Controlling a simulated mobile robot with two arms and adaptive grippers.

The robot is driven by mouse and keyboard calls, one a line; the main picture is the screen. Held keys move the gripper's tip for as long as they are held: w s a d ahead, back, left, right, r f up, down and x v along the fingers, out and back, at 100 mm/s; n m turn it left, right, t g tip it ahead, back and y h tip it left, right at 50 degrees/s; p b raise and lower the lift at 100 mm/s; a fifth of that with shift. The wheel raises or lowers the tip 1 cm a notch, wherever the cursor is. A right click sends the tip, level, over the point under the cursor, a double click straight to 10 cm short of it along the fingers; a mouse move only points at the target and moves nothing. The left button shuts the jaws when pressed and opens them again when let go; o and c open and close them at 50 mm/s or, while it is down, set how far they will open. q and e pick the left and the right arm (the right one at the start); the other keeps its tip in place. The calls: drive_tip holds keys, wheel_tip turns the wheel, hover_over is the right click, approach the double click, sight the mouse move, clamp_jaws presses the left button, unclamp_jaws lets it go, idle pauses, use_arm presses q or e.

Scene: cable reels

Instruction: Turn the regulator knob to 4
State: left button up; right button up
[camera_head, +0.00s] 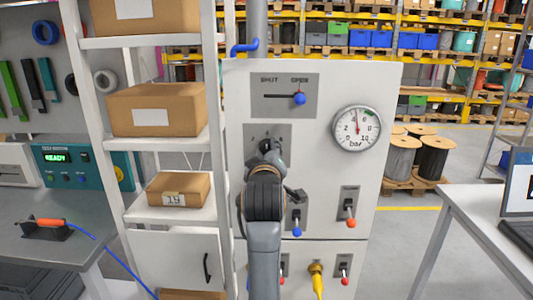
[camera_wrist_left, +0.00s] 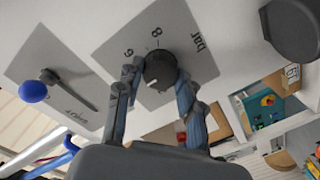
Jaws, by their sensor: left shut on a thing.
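The black round regulator knob (camera_wrist_left: 160,69) sits on a grey plate (camera_wrist_left: 196,43) marked "bar", with the digits 6 and 8 showing in the left wrist view. My left gripper (camera_wrist_left: 159,78) is shut on the knob, one finger on each side. A small pale mark shows at the knob's lower edge; which number it points to is unclear. In the head view my left gripper (camera_head: 266,150) covers most of the knob. The white pressure gauge (camera_head: 357,128) has its needle pointing nearly straight up, between 4 and 6. My right gripper is not in view.
A SHUT/OPEN lever with a blue ball (camera_head: 299,98) is above the knob, at OPEN. Toggle levers (camera_head: 350,209) and a yellow plug (camera_head: 317,278) are lower on the panel. A shelf with boxes (camera_head: 158,109) stands close on the left; a table (camera_head: 490,232) is at the right.

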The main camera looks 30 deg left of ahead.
sight(266, 108)
use_arm(q)
drive_tip(key=o, duration=1.2)
wheel_tip(266, 108, up, 10)
drive_tip(key=shift+r, duration=0.1)
